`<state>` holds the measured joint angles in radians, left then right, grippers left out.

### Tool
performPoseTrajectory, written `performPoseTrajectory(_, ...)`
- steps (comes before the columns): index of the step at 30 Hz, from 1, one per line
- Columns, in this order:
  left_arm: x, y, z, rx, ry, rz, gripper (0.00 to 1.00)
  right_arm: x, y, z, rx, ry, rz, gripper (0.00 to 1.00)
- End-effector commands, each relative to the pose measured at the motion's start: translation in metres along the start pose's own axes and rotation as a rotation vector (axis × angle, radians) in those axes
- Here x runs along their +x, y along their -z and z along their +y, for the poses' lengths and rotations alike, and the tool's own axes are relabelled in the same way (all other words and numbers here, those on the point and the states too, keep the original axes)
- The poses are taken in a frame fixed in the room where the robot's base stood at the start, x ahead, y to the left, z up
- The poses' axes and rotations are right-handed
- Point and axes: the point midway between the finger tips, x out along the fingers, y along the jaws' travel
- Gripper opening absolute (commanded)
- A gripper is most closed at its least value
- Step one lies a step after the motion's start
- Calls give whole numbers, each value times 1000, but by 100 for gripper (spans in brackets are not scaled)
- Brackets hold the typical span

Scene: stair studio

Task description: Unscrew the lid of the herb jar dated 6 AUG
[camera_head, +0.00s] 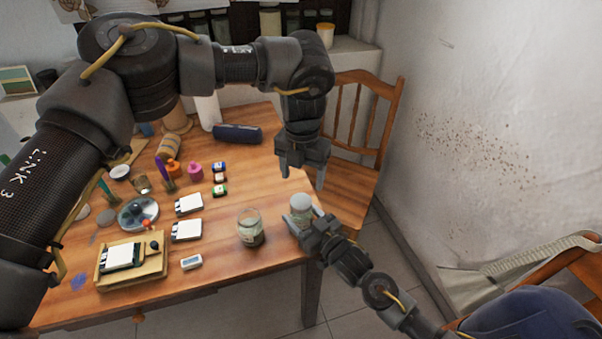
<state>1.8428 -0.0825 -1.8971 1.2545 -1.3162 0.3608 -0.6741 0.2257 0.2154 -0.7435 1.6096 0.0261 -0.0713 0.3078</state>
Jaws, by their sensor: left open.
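A glass jar with a pale lid (301,201) stands upright at the table's right front corner. A second glass jar (250,232) with dark contents and a pale label stands to its left. No date is readable on either jar. My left gripper (305,178) points down, open and empty, above and behind the lidded jar. My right gripper (304,220) comes from the lower right, with its fingers at the sides of the lidded jar and partly hiding its lower body. Whether they press on the glass is not clear.
The wooden table (225,262) holds white cards, small coloured bottles, a round dish (138,213), a wooden tray (160,268) and a dark case (237,133). A wooden chair (345,185) stands at the right behind the table. A stained wall is farther right.

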Motion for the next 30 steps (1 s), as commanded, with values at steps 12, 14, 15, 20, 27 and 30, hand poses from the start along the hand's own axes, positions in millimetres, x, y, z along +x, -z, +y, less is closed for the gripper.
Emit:
performPoseTrajectory(12, 0, 0, 1, 1109, 0, 2, 69, -1, -2, 0, 0, 0, -5, 0)
performPoseTrajectory(14, 0, 1, 2, 1263, 0, 4, 69, -1, -2, 0, 0, 0, -5, 0)
performPoseTrajectory(15, 0, 1, 2, 1360, 0, 4, 69, -1, -2, 0, 0, 0, -5, 0)
performPoseTrajectory(20, 0, 1, 2, 1687, 3, 5, 69, -1, -2, 0, 0, 0, -5, 0)
performPoseTrajectory(27, 0, 1, 3, 1951, 4, 6, 69, -1, -2, 0, 0, 0, -5, 0)
performPoseTrajectory(30, 0, 1, 2, 1987, 5, 5, 69, -1, -2, 0, 0, 0, -5, 0)
